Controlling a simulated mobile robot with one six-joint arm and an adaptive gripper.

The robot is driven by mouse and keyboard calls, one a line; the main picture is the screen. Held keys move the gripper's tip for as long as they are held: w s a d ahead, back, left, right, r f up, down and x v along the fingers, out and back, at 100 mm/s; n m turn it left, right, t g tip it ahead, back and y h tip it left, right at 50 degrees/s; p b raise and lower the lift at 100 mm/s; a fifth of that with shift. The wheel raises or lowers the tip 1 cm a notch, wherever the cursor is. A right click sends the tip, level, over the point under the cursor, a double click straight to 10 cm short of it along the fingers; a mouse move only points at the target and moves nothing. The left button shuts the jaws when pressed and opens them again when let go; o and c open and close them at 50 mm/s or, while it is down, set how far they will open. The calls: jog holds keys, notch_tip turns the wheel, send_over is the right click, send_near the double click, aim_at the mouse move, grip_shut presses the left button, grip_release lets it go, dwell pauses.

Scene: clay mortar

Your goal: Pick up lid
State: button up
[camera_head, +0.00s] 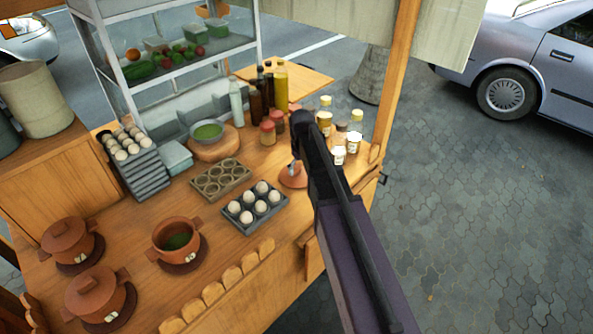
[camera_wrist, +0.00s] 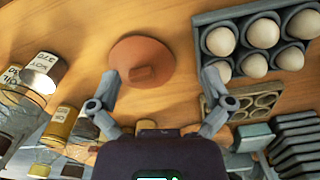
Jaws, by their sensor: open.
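The lid is a round, reddish-brown clay disc with a small block handle. It lies on the wooden counter (camera_head: 225,255), partly hidden by my arm in the head view (camera_head: 292,180). In the wrist view the lid (camera_wrist: 150,50) shows whole, handle up. My gripper (camera_wrist: 159,78) is open and empty, its two fingers spread wide. The lid's handle appears between the fingers, nearer the left one. In the head view my gripper (camera_head: 295,166) is over the lid; the height gap is hard to tell. An uncovered clay pot (camera_head: 170,233) holds something green.
An egg tray (camera_head: 240,222) lies left of the lid, with an empty mould tray (camera_head: 208,190) behind it. Labelled jars (camera_head: 338,155) stand close to my gripper's right. Bottles (camera_head: 281,85) stand farther back. Two lidded pots (camera_head: 98,290) are at the front left.

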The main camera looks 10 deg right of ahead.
aim_at(296, 169)
jog(key=w+r+n+p, duration=0.2)
jog(key=w+r, duration=0.1)
jog(key=w, duration=0.7)
jog(key=shift+n, duration=0.3)
jog(key=shift+f, duration=0.15)
notch_tip(296, 169, down, 8)
jog(key=b, duration=0.8)
jog(key=shift+f+b, duration=0.2)
jog(key=shift+b, duration=0.1)
jog(key=shift+w+f+b, duration=0.2)
jog(key=shift+f+b, duration=2.4)
